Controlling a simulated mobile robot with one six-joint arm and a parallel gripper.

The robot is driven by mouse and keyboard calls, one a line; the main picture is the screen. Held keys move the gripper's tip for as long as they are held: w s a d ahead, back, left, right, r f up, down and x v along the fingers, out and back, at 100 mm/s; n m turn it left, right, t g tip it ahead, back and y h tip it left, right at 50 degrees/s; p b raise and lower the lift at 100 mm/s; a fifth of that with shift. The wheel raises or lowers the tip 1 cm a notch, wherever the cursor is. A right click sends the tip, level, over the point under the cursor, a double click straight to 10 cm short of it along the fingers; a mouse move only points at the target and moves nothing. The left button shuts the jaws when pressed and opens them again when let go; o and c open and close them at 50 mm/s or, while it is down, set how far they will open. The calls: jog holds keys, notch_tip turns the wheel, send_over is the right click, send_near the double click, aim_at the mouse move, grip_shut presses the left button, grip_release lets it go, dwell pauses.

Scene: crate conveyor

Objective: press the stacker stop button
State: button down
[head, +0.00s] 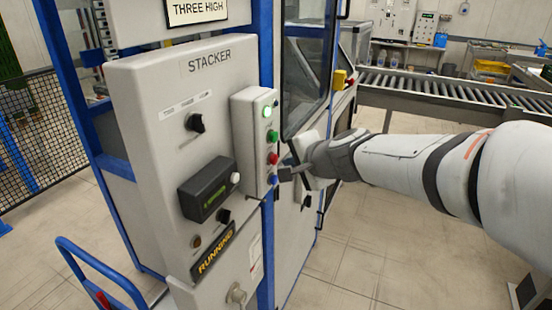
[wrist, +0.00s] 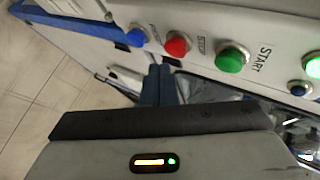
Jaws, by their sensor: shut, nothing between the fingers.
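The red stop button (head: 272,158) sits on the narrow side box of the stacker panel, below the green start button (head: 271,135) and above a blue button (head: 273,179). In the wrist view the red button (wrist: 178,44) has a "STOP" label beside it, between the blue button (wrist: 136,37) and the green START button (wrist: 232,57). My gripper (head: 284,173) is shut and empty, close to the box at the height between red and blue. In the wrist view its fingertips (wrist: 160,69) lie just below the red and blue buttons. I cannot tell whether they touch anything.
The stacker panel (head: 150,110) carries black knobs, a small display box (head: 208,188) and a lit "RUNNING" sign (head: 214,252). A roller conveyor (head: 440,92) runs behind. A blue rail (head: 95,265) stands front left.

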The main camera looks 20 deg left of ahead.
jog(key=shift+a, duration=0.15)
jog(key=shift+a, duration=0.3)
jog(key=shift+a, duration=0.45)
dwell(0.6)
jog(key=shift+d, duration=0.15)
jog(key=shift+d+b, duration=0.35)
jog(key=shift+d, duration=0.4)
jog(key=d+b, duration=0.2)
jog(key=d, duration=0.3)
jog(key=shift+s, duration=0.2)
dwell(0.6)
